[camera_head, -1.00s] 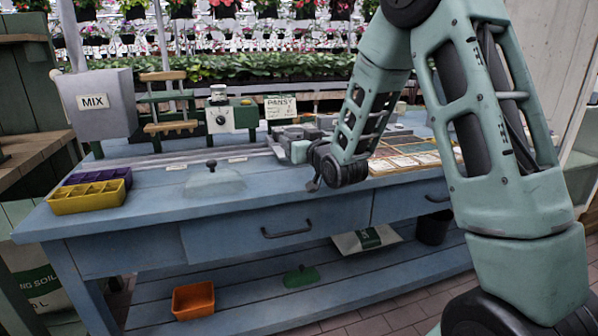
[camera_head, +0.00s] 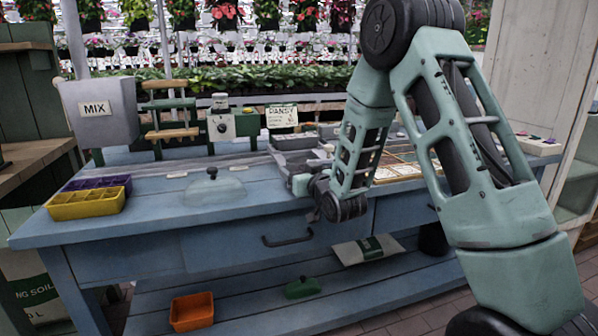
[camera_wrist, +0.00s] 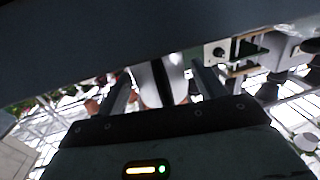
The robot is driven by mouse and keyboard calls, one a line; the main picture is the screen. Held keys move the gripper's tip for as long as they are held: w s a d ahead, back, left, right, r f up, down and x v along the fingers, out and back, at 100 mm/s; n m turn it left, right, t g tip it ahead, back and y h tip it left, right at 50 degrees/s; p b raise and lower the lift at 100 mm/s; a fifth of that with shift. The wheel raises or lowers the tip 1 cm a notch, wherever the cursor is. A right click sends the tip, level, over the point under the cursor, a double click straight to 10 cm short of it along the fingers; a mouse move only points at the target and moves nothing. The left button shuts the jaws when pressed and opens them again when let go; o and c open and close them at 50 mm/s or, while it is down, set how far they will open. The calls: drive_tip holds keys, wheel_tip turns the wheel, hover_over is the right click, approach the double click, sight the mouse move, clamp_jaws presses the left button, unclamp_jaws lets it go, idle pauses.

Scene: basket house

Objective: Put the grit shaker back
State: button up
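I cannot clearly identify the grit shaker. In the wrist view, a white shape with a dark stripe (camera_wrist: 150,85) shows between the fingers of my gripper (camera_wrist: 163,86). The fingers stand apart, and the picture does not settle whether they touch it. In the head view my wrist is at the front edge of the blue bench (camera_head: 110,220), right of centre, and hides the fingertips. A small grey jar (camera_head: 219,101) stands on top of the green and white machine (camera_head: 235,124) at the back of the bench.
A grey MIX bin (camera_head: 97,110) stands at the back left. Yellow (camera_head: 88,204) and purple (camera_head: 90,182) trays sit at the left edge. A clear dome (camera_head: 212,190) is mid-bench. A PANSY card (camera_head: 282,117) stands behind grey trays. An orange bin (camera_head: 192,311) is on the lower shelf.

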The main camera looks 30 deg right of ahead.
drive_tip(key=shift+r, duration=0.1)
drive_tip(key=shift+s+r, duration=0.1)
drive_tip(key=s+a+p, duration=0.1)
drive_tip(key=s+p, duration=0.6)
drive_tip(key=s, duration=0.2)
drive_tip(key=shift+r, duration=0.25)
drive_tip(key=p, duration=0.3)
drive_tip(key=shift+s, duration=0.25)
